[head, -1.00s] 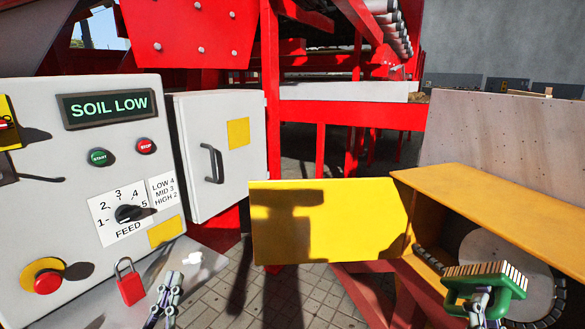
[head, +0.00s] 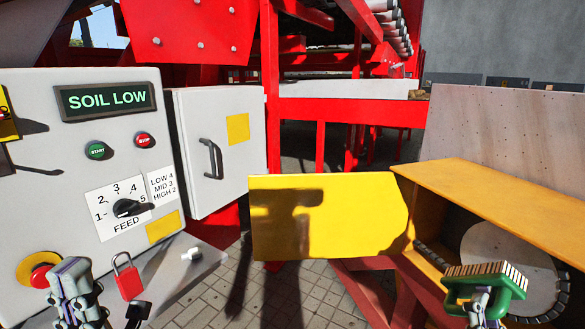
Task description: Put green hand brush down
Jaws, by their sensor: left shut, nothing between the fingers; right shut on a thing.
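The green hand brush (head: 487,290) is at the lower right, with its pale bristles facing up. My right gripper (head: 482,299) is shut on it and holds it in front of the open yellow housing (head: 470,181). The brush covers part of the gripper's fingers. My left gripper (head: 70,272) is shut and empty at the lower left, in front of the control panel, close to the red and yellow stop button (head: 42,277).
The control panel (head: 60,150) reads SOIL LOW and has a feed knob (head: 126,208). A red padlock (head: 127,278) is beside my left gripper. A small grey shelf (head: 185,268) juts out right of it. A yellow panel (head: 325,190) stands mid-view. A chain and disc (head: 497,250) sit inside the housing.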

